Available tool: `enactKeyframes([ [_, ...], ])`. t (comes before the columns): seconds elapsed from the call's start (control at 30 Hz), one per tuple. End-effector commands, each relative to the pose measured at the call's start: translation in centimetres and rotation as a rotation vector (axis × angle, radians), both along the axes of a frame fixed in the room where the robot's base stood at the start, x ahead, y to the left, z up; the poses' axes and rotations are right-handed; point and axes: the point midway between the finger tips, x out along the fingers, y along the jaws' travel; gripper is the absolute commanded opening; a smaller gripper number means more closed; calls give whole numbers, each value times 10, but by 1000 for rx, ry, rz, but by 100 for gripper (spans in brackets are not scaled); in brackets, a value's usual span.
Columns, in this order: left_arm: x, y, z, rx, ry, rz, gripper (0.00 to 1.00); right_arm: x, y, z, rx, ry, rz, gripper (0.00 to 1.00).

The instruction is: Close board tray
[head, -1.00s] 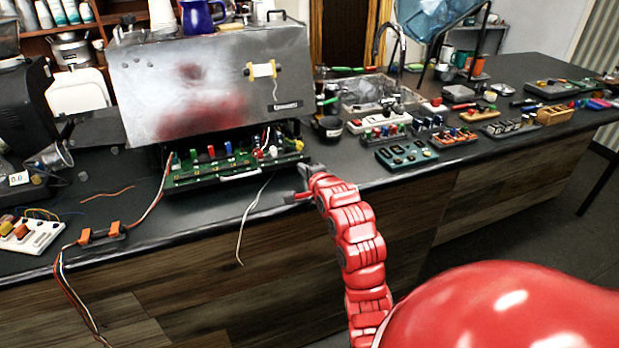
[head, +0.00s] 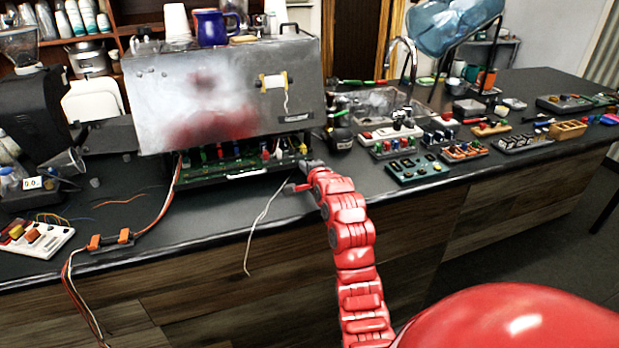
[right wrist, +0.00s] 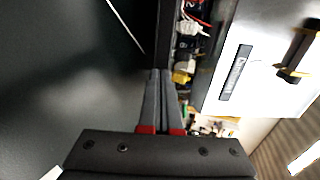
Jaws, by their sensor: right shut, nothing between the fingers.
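The board tray (head: 238,176) holds a green circuit board with several coloured parts. It sticks out a little from under the dented steel brewer housing (head: 220,95), so a strip of board still shows. My right gripper (head: 304,165) is at the tray's front right corner, shut and empty. In the right wrist view its closed fingertips (right wrist: 160,72) are against or very close to the dark tray edge (right wrist: 165,35); I cannot tell if they touch. Parts on the board (right wrist: 188,45) show just beyond. My left gripper is not in view.
A loose white cable (head: 262,215) hangs over the counter's front edge, near the tray. An orange-clipped wire bundle (head: 112,240) runs to the tray's left side. A dark parts tray (head: 418,168) and several small racks stand right of my arm.

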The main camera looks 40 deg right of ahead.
Motion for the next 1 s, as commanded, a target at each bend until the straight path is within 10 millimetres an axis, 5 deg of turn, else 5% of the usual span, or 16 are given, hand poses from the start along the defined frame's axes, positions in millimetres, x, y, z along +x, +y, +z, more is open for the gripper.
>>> enactKeyframes([
  [0.4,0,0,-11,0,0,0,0,63,-18,-1,1,2,3,0],
  [1.0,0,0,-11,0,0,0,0,70,-20,2,-2,-2,3,0],
])
